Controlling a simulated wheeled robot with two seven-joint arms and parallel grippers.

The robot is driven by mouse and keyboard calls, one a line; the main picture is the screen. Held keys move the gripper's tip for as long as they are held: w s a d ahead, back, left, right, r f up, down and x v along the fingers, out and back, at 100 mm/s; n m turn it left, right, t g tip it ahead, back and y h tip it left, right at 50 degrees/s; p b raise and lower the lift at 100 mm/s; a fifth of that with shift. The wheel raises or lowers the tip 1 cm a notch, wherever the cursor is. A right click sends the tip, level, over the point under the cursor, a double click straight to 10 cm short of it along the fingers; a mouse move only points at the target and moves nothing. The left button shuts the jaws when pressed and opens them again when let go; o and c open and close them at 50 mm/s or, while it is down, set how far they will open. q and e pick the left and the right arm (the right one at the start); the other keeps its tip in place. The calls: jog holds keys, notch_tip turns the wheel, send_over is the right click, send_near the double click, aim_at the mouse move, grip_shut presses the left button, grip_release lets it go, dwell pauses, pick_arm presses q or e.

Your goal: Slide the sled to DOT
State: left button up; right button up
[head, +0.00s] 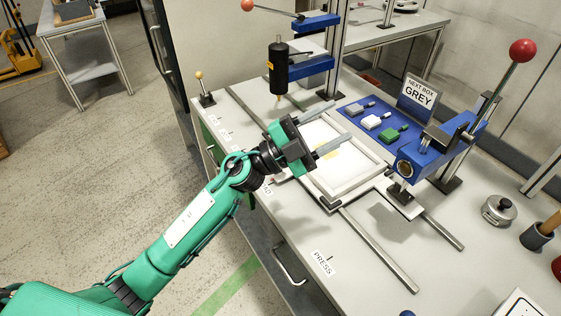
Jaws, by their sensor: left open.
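The sled (347,187) is a pale, framed tray sitting across two grey rails (378,250) on the bench. A small yellowish patch shows on its floor. My left gripper (342,120) is open, its two grey fingers apart and reaching over the sled's left part. I cannot tell whether they touch it. The arm and gripper hide the sled's near left side. Labels run along the bench's front edge: PRESS (322,262) is readable, one by my wrist (267,189) is partly hidden, and those farther left (226,135) are too small to read. My right gripper is not in view.
A black cylindrical tool (278,70) on blue brackets stands behind left. A blue lever press (425,160) with a red knob stands right. A blue mat (355,123) holds small colored pieces beside a NEXT BOX GREY sign (419,93). The rails' near right ends are clear.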

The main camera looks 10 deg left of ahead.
pick_arm(q)
jog(key=d+f+m+g+y, duration=0.3)
jog(key=d+f+m+g, duration=0.1)
jog(key=m+g, duration=0.4)
jog(key=w+a+f+g+y, duration=0.2)
jog(key=w+a+f+y, duration=0.1)
jog(key=f+y, duration=0.3)
jog(key=w+a+n+t+y, duration=0.1)
jog(key=w+a+n+y, duration=0.35)
jog(key=a+y, duration=0.8)
jog(key=f, duration=0.4)
jog(key=w+f+h+p, duration=0.1)
jog(key=f, duration=0.2)
jog(key=w+f+m+h+p, duration=0.1)
jog(key=f, duration=0.3)
jog(key=shift+w+a+f, duration=0.15)
jog(key=shift+w+f, duration=0.05)
jog(key=shift+f, duration=0.55)
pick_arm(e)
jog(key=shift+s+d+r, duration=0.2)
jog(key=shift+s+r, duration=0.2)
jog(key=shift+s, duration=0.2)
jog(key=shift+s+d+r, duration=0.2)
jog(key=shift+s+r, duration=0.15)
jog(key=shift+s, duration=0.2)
